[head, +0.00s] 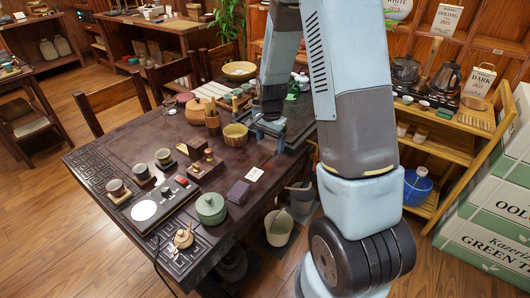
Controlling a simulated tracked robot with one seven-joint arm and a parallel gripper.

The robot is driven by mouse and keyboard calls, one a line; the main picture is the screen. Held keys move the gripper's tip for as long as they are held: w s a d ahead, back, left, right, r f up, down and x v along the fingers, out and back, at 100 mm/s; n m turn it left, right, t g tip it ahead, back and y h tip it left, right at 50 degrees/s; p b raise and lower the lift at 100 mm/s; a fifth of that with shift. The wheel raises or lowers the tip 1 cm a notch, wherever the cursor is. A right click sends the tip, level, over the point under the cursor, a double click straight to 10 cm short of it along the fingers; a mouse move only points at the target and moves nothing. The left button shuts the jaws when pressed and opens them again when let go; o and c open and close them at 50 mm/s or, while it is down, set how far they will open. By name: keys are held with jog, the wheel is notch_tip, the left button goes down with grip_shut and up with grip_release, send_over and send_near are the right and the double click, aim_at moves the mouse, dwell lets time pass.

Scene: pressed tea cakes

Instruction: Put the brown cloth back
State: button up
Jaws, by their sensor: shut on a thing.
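My gripper (268,129) is low over the right part of the dark carved table (130,140), beside a dark tray (297,125). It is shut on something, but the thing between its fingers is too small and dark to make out. I cannot pick out the brown cloth for certain in the head view. My arm hides part of the table's right end and what lies behind it.
A yellowish bowl (235,135) stands just left of my gripper, with a wooden tool holder (212,122) beyond it. A green lidded pot (210,208), a purple box (238,192) and a white card (254,174) stand nearer. A bucket (279,228) is on the floor.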

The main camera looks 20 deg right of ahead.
aim_at(266, 159)
jog(key=shift+w+a+f, duration=0.25)
jog(key=shift+w+f, duration=0.45)
jog(key=shift+f, duration=0.2)
jog(key=shift+w+a+f, duration=0.2)
jog(key=shift+w+f, duration=0.45)
jog(key=shift+f, duration=1.65)
jog(key=shift+s+f, duration=0.25)
jog(key=shift+f, duration=0.1)
